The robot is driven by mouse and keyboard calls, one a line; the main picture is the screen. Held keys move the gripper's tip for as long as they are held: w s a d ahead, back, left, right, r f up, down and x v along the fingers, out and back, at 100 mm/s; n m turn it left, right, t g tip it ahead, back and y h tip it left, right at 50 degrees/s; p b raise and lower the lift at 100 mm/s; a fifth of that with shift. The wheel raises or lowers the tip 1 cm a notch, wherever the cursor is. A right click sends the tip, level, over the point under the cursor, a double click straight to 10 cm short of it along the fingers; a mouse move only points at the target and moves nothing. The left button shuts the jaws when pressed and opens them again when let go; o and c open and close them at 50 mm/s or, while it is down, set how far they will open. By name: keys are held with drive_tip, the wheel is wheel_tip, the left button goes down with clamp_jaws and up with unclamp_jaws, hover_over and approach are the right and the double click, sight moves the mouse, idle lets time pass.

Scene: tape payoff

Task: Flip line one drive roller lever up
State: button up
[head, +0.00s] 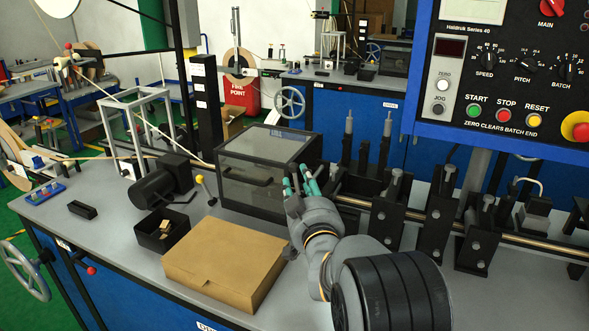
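A small lever with a yellow knob (200,180) stands on the bench just right of the dark motor-like cylinder (152,190). Its thin stem leans up and to the left from a small base. I take it to be the drive roller lever, but no readable label confirms this. My gripper (301,179), with teal fingers, is to the right of the lever, in front of the dark clear-sided box (262,188). The fingers look apart with nothing between them. The gripper is well clear of the lever, and my arm hides part of the bench below it.
A cardboard box (222,264) and a small black bin (164,231) stand in front of the lever. A black post (206,105) rises behind it. Black roller stands (437,222) and a metal shaft lie to the right. A control panel (505,75) hangs at upper right.

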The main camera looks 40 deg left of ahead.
sight(296, 174)
drive_tip(key=shift+p+x, duration=0.5)
drive_tip(key=shift+x, duration=1.45)
drive_tip(key=shift+c, duration=0.2)
drive_tip(key=c, duration=0.8)
drive_tip(key=shift+f, duration=0.15)
clamp_jaws()
